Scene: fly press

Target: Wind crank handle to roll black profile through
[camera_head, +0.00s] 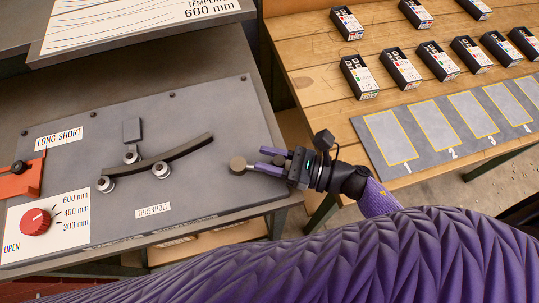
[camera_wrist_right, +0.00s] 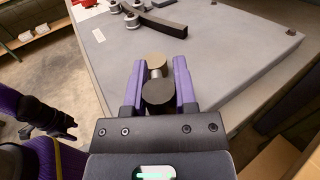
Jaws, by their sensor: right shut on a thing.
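The black profile (camera_head: 178,160) is a dark, upward-curving bar on the grey bench plate in the head view. It lies over two silvery rollers (camera_head: 105,184) and (camera_head: 161,169), with a third roller (camera_head: 131,157) above it. Its right end rises free. My right gripper (camera_head: 259,160) is at the plate's right edge, well right of the profile, shut on the crank handle. The handle's round dark knob (camera_wrist_right: 157,91) shows between the fingers in the right wrist view, with a tan disc (camera_wrist_right: 155,61) beyond it.
A red dial (camera_head: 35,222) and an orange stop (camera_head: 22,182) sit at the plate's left. A wooden table (camera_head: 312,75) at right holds several black boxes and a grey mat (camera_head: 434,161) with numbered yellow outlines. A gap separates bench and table.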

